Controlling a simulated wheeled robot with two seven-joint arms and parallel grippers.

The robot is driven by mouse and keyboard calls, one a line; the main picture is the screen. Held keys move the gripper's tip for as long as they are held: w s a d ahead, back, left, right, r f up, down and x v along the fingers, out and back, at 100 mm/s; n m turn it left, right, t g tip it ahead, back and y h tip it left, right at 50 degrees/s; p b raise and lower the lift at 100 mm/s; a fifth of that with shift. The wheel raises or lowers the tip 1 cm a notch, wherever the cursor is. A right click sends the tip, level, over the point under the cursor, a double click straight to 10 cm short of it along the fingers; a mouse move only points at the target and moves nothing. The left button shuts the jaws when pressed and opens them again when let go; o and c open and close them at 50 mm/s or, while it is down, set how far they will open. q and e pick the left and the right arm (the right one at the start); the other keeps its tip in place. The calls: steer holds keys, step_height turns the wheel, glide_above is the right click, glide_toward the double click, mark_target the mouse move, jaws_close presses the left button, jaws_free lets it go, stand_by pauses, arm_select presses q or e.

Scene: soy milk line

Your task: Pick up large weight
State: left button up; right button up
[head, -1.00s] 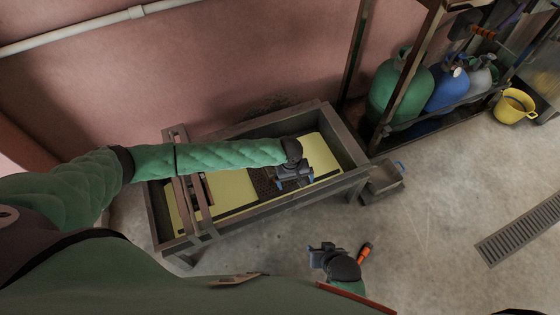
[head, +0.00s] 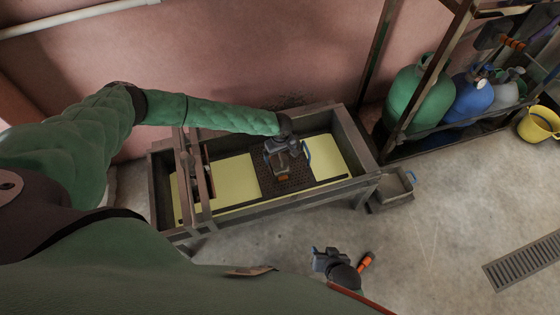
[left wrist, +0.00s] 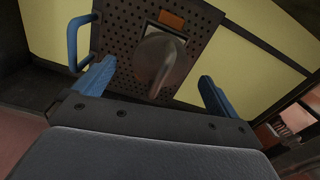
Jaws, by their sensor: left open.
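My left gripper (head: 282,157) is open over the dark perforated plate (head: 270,183) in the middle of the trough. In the left wrist view, a grey, rounded metal piece (left wrist: 157,62), apparently the large weight's upper part, stands between the open blue fingers (left wrist: 157,78) and apart from both. A pale square and an orange patch (left wrist: 172,19) lie behind it on the plate. The gripper hides most of this in the head view. My right gripper (head: 322,259) is low over the floor at the front, away from the trough; its opening is unclear.
The long trough (head: 362,160) has yellow panels on both sides of the plate and a raised frame (head: 190,170) across its left part. A blue handle (left wrist: 78,45) stands close to one finger. A small metal tray (head: 395,186) is at the right. Gas cylinders (head: 420,100) stand beyond.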

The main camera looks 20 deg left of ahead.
mark_target(280, 155)
arm_select(q)
steer(key=shift+w+a+f, duration=0.1)
steer(key=shift+f, duration=1.8)
steer(key=shift+c, duration=0.3)
steer(key=c, duration=1.8)
steer(key=shift+c, duration=0.8)
steer(key=shift+r, duration=0.1)
steer(key=shift+r, duration=0.15)
